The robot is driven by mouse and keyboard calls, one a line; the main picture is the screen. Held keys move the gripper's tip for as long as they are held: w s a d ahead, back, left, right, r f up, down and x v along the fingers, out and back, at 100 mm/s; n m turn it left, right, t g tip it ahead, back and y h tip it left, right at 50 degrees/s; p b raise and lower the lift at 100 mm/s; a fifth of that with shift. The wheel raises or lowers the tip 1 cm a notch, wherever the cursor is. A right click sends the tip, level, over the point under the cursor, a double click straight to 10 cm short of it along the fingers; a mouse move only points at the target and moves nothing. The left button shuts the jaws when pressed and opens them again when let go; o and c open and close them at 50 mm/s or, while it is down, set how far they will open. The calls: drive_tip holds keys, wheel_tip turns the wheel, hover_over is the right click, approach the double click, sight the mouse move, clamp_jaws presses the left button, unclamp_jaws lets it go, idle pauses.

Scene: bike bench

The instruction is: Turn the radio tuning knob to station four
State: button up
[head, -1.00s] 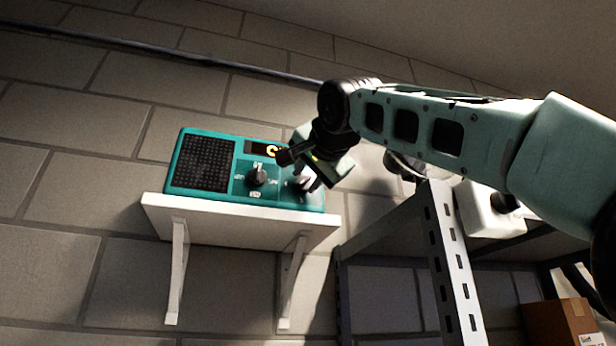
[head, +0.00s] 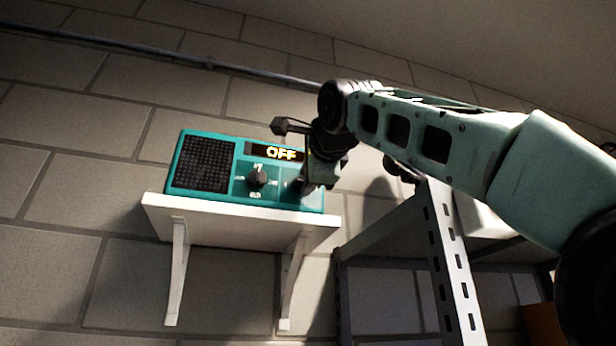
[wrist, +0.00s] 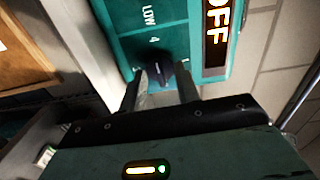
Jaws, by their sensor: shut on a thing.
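The teal radio (head: 240,165) sits on a white wall shelf in the head view. Its lit display (head: 276,152) reads OFF. My gripper (head: 306,188) is at the radio's right front, hiding the right-hand knob there. In the wrist view my gripper (wrist: 161,78) is shut on this dark tuning knob (wrist: 158,68), one finger on each side. A printed "4" and the word "LOW" show above the knob in that view. The display (wrist: 216,32) also reads OFF there. I cannot tell exactly where the knob points.
A second black knob (head: 257,176) and the speaker grille (head: 204,163) are left of my gripper. The white shelf (head: 240,221) carries the radio. A metal rack (head: 447,255) stands at the right, below my arm. A pipe (head: 150,52) runs along the brick wall.

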drive_tip(key=shift+f, duration=0.1)
idle(0.3)
drive_tip(key=o, duration=1)
drive_tip(key=b+v, duration=0.6)
drive_tip(key=v, duration=1.1)
drive_tip(key=shift+s+d+b, duration=0.1)
drive_tip(key=shift+s+b, duration=0.05)
drive_tip(key=shift+b, duration=0.25)
